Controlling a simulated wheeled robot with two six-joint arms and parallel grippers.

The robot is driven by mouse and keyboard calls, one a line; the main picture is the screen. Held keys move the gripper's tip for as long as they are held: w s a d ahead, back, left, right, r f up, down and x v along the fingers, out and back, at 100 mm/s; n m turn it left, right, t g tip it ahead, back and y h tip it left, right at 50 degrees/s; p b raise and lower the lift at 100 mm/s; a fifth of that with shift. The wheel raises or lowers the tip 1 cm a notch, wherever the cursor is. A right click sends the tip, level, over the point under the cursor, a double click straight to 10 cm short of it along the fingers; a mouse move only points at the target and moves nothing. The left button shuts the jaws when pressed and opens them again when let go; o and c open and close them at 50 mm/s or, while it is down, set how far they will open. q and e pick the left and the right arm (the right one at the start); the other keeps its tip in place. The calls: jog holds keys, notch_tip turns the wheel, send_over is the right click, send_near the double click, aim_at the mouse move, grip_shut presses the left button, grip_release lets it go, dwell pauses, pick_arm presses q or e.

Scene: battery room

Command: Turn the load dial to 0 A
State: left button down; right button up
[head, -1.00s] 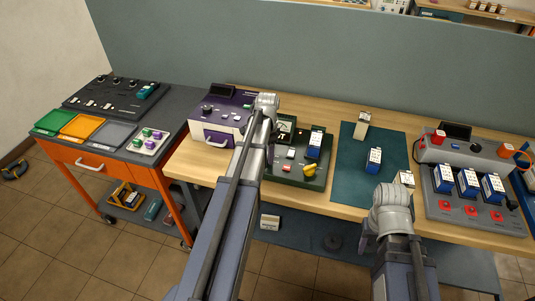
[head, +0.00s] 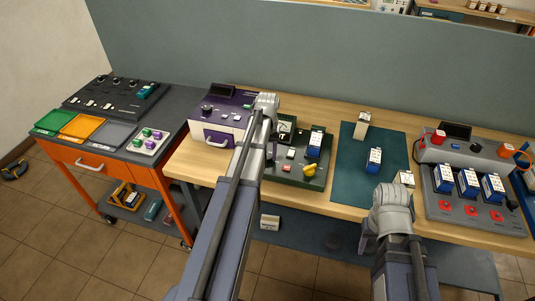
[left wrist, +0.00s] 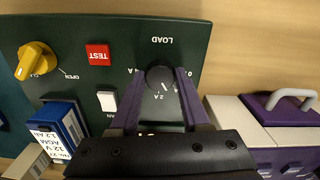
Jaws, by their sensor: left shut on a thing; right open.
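The dark round load dial (left wrist: 158,77) sits on a dark green panel (left wrist: 110,30) in the left wrist view. Its LOAD lettering appears upside down there. A short white mark on the dial points to the lower right, near the 2 A label. The purple fingers of my left gripper (left wrist: 158,88) stand on both sides of the dial and are shut on it. In the head view the panel (head: 312,182) shows at the middle of the bench, and my left arm hides the dial and gripper. My right gripper (head: 364,242) is open and empty, partly hidden by its arm, at the bench's front edge.
A yellow knob (left wrist: 36,60), a red TEST button (left wrist: 98,54) and a blue battery (left wrist: 62,124) are beside the dial. A purple-and-white unit (head: 222,115) stands left of the panel. A teal mat (head: 352,172) and a grey charger (head: 470,210) with batteries lie to the right.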

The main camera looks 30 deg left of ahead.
aim_at(268, 156)
pick_arm(q)
jog(key=n, duration=1.1)
jog(key=shift+n, duration=0.5)
dwell(0.3)
jog(key=shift+c, duration=1.8)
grip_release()
jog(key=shift+r, duration=0.1)
notch_tip(268, 156, up, 8)
jog(key=p, duration=0.8)
